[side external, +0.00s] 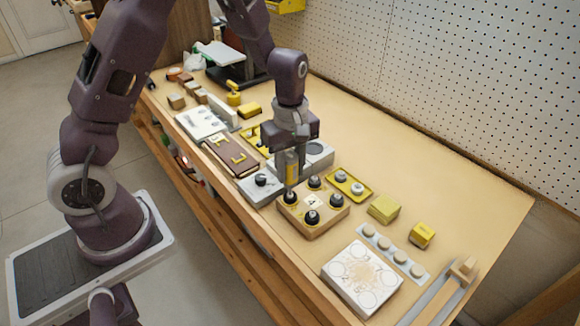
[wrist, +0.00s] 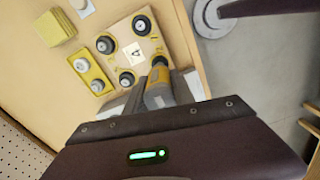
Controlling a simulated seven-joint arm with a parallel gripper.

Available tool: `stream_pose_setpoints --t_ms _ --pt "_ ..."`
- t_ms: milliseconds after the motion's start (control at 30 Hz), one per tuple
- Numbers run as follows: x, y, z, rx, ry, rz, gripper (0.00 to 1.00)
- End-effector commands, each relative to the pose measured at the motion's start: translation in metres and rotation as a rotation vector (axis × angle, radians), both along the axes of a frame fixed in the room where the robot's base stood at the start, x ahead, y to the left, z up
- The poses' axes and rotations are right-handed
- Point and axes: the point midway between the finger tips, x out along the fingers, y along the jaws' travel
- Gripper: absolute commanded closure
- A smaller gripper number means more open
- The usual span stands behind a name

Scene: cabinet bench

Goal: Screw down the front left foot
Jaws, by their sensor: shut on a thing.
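A wooden block (side external: 325,219) lies on the bench with a black round foot at each corner and a small marked label (side external: 312,202) in its middle. The block also shows in the wrist view (wrist: 118,32). My gripper (side external: 290,178) is shut on a yellow and grey driver (side external: 291,164), which points down over the block. In the wrist view the driver (wrist: 157,92) reaches from between the fingers to the foot (side external: 290,197) at the block's left corner. The driver's end seems to meet that foot; the exact contact is hidden. The other feet (side external: 311,217) stand clear.
A yellow tray (side external: 362,195) with two grey round pieces lies close behind the block. Yellow blocks (side external: 384,208), a strip of round pads (side external: 393,255) and a white printed box (side external: 361,278) lie to the right. A grey fixture (side external: 261,190) stands close left. The bench's back right is clear.

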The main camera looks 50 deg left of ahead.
Motion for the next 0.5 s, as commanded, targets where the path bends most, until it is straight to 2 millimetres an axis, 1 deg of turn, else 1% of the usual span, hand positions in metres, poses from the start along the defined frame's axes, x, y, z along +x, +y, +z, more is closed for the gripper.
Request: stream_pose_setpoints --t_ms 400,500 --pt "0.0002 0.0 -0.0008 0.0 0.0 0.001 1.0" --pt "0.0005 -0.0002 0.0031 0.0 -0.001 0.0 1.0"
